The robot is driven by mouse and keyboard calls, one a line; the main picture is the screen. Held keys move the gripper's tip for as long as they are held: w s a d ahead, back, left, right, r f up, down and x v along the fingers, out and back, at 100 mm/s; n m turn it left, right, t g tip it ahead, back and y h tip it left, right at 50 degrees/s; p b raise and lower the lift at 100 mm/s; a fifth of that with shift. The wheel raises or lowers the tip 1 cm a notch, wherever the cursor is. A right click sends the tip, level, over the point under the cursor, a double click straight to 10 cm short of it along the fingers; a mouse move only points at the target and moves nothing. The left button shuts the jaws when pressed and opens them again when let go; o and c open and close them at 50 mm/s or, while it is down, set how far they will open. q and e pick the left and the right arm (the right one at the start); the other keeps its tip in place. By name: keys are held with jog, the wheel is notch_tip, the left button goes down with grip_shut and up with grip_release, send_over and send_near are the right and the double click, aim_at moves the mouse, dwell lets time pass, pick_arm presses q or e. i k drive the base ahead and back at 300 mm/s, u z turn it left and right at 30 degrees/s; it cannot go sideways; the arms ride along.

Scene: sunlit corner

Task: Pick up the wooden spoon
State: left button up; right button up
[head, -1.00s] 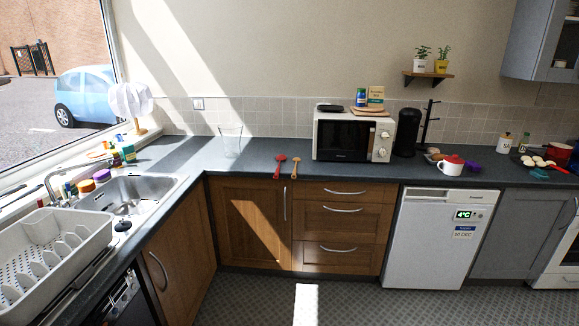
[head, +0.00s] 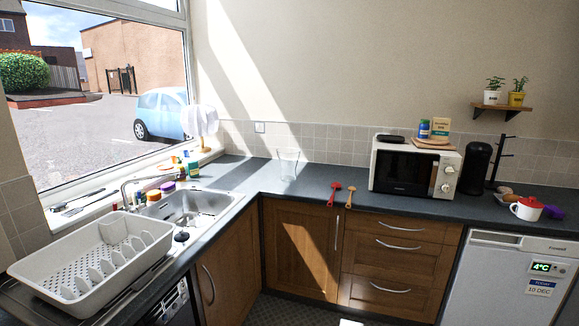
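The wooden spoon (head: 350,195) lies on the dark countertop in the head view, left of the microwave, with its handle reaching the counter's front edge. A red spoon-like utensil (head: 334,194) lies just left of it, close beside it and apart. Neither of my grippers shows in the head view.
A white microwave (head: 415,168) stands right of the spoon, and a clear glass container (head: 288,165) stands to its left at the back. The sink (head: 195,205) and a white dish rack (head: 95,262) are at left. A white-and-red mug (head: 526,209) is at right.

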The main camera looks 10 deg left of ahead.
aim_at(352, 189)
jog(key=z, duration=0.15)
jog(key=i, duration=0.75)
jog(key=u, duration=0.35)
jog(key=i, duration=1.1)
jog(key=u, duration=0.8)
jog(key=i, duration=0.25)
jog(key=u, duration=0.1)
